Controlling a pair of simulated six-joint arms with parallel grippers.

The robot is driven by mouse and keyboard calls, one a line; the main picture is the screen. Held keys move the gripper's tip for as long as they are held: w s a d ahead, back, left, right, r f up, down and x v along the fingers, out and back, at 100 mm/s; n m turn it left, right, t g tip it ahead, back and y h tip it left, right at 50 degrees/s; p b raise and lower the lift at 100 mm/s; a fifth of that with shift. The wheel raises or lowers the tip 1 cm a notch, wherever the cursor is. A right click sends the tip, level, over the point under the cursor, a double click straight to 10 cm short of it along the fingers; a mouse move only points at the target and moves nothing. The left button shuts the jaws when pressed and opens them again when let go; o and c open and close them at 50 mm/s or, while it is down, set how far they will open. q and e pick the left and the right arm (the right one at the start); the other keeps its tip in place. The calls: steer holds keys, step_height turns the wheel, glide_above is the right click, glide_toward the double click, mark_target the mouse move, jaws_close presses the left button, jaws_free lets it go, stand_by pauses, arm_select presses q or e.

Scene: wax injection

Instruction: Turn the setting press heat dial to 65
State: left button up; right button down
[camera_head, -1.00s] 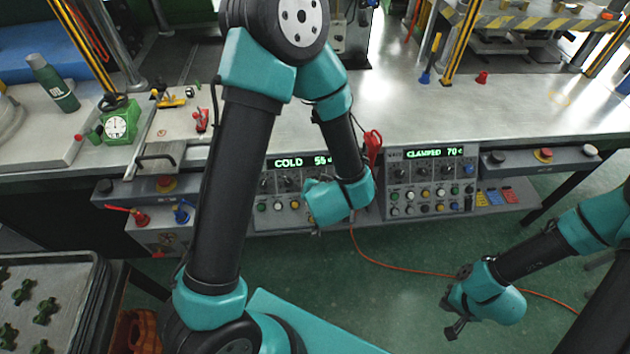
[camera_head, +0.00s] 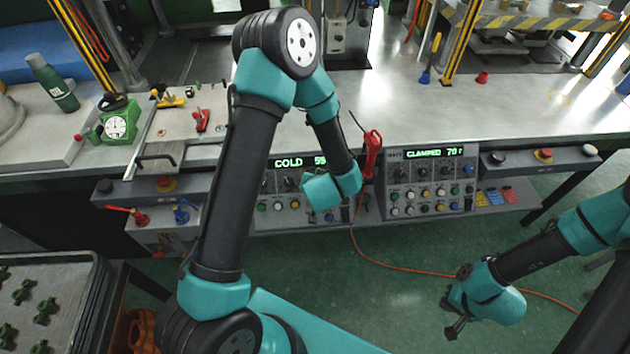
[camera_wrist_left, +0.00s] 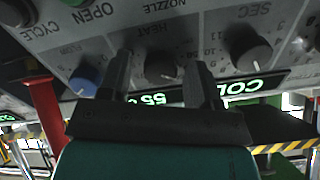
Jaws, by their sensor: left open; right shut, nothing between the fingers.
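The heat dial (camera_wrist_left: 160,68), a dark round knob marked HEAT, shows in the left wrist view, where the panel appears upside down. My left gripper (camera_wrist_left: 163,78) is open, with one finger on each side of the dial; I cannot tell whether they touch it. The left panel's green display (camera_head: 300,161) reads COLD and about 55, and is partly covered in the head view by my left wrist. That wrist also hides the dial there. My right gripper (camera_head: 454,329) is shut and empty, low at the right, above the floor.
A blue knob (camera_wrist_left: 84,80) and a SEC knob (camera_wrist_left: 250,50) flank the dial. A second panel (camera_head: 430,182) reads CLAMPED 70. A red tool (camera_head: 372,155) stands between the panels. An orange cable (camera_head: 400,267) lies on the floor.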

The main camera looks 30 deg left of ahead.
arm_select(q)
steer(key=c, duration=0.9)
steer(key=shift+c, duration=0.2)
steer(key=shift+m, duration=0.3)
steer(key=m, duration=0.5)
steer(key=shift+m, duration=0.3)
steer(key=m, duration=0.5)
steer(key=shift+y, duration=0.3)
steer(key=o, duration=0.9)
steer(key=shift+o, duration=0.2)
steer(key=shift+d, duration=0.1)
